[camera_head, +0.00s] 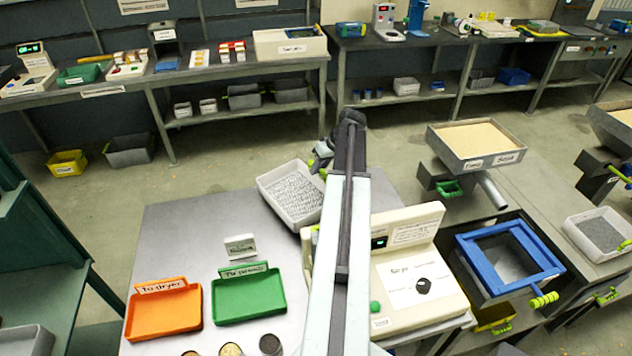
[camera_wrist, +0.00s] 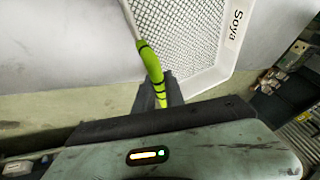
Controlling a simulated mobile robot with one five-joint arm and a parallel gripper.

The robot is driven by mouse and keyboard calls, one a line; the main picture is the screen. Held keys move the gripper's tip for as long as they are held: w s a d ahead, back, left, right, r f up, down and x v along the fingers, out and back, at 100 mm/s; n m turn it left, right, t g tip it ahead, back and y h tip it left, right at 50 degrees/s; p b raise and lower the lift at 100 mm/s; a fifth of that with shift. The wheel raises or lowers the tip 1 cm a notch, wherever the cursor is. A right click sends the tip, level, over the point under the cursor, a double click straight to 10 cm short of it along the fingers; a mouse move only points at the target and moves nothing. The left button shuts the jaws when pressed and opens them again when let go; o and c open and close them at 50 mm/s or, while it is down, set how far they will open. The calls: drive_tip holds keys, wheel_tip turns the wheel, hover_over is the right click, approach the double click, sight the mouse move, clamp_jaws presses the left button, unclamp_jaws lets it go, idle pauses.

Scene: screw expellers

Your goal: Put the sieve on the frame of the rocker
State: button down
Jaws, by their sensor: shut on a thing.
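The sieve (camera_head: 292,193) is a white-rimmed square with a grey mesh, over the far edge of the metal table in the head view. In the wrist view the sieve (camera_wrist: 222,68) shows a "Soya" label and a green handle. My gripper (camera_wrist: 160,92) is shut on that green handle; in the head view my gripper (camera_head: 321,156) is partly hidden by my arm. I cannot tell whether the sieve touches the table. A blue square frame (camera_head: 465,262), seemingly the rocker's, stands at the right with a ribbed yellow-green handle, apart from the sieve.
An orange tray (camera_head: 165,310) and a green tray (camera_head: 248,295) lie on the table (camera_head: 190,235). A sand-coloured tray (camera_head: 478,145) stands behind the blue frame. Another white-rimmed tray (camera_head: 598,236) is far right.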

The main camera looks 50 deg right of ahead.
sight(318, 176)
wheel_tip(318, 176, down, 4)
drive_tip(key=b, duration=0.3)
drive_tip(key=shift+r, duration=0.3)
drive_tip(key=shift+f, duration=0.1)
drive_tip(key=c, duration=1.4)
unclamp_jaws()
drive_tip(key=shift+s+r+p, duration=0.1)
drive_tip(key=shift+r+p, duration=0.25)
drive_tip(key=shift+r, duration=0.05)
drive_tip(key=p+v, duration=1)
drive_tip(key=v, duration=0.1)
